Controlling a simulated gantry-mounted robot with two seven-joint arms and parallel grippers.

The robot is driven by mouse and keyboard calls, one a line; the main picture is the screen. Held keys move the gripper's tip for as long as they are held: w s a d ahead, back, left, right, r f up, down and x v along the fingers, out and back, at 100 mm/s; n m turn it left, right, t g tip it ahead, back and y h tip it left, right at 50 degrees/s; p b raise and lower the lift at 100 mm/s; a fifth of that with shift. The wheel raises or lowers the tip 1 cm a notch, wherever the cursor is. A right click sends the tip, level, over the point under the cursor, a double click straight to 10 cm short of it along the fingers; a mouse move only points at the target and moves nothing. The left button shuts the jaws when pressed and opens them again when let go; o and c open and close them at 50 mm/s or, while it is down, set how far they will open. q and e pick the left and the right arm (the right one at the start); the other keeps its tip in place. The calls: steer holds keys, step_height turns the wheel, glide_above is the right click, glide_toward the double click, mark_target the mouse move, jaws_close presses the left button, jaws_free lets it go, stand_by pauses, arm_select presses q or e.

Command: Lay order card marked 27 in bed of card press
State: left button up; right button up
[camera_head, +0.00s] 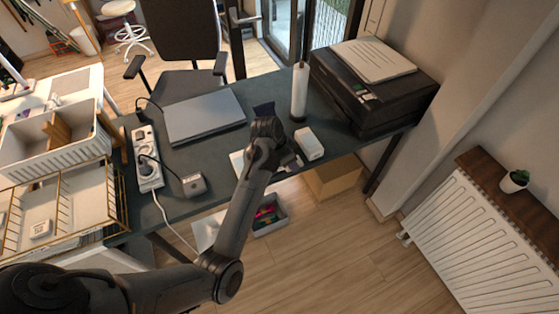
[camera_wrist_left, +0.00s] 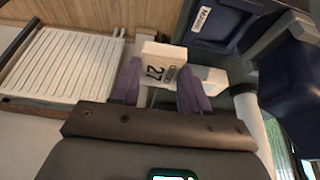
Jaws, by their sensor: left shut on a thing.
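The order card (camera_wrist_left: 160,62) is a small white card marked 27 and stands between the purple fingertips in the left wrist view. My left gripper (camera_wrist_left: 160,85) is shut on it. In the head view my left gripper (camera_head: 275,150) is above the front edge of the dark desk, and the card there cannot be told apart from the gripper. I cannot tell whether either belongs to the card press. My right gripper is not in view.
A white block (camera_head: 309,144) and a white upright roll (camera_head: 299,92) stand right of the gripper. A black printer (camera_head: 395,103) is at the desk's right end. A closed laptop (camera_head: 205,116), a power strip (camera_head: 147,160) and a grey box (camera_head: 194,185) lie to the left.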

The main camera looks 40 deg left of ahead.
arm_select(q)
steer(key=w+a+f, duration=0.1)
steer(key=a, duration=0.1)
steer(key=a+f+b, duration=0.1)
steer(key=a+f, duration=0.1)
steer(key=a, duration=0.1)
steer(key=w+a+f, duration=0.1)
steer(key=a, duration=0.1)
steer(key=shift+w+a+f, duration=0.25)
steer(key=shift+w+f, duration=0.1)
steer(key=shift+f+b, duration=0.65)
steer(key=shift+f, duration=1.35)
steer(key=shift+f, duration=0.2)
steer(key=o, duration=0.7)
steer(key=shift+o, duration=0.2)
steer(key=shift+r, duration=0.15)
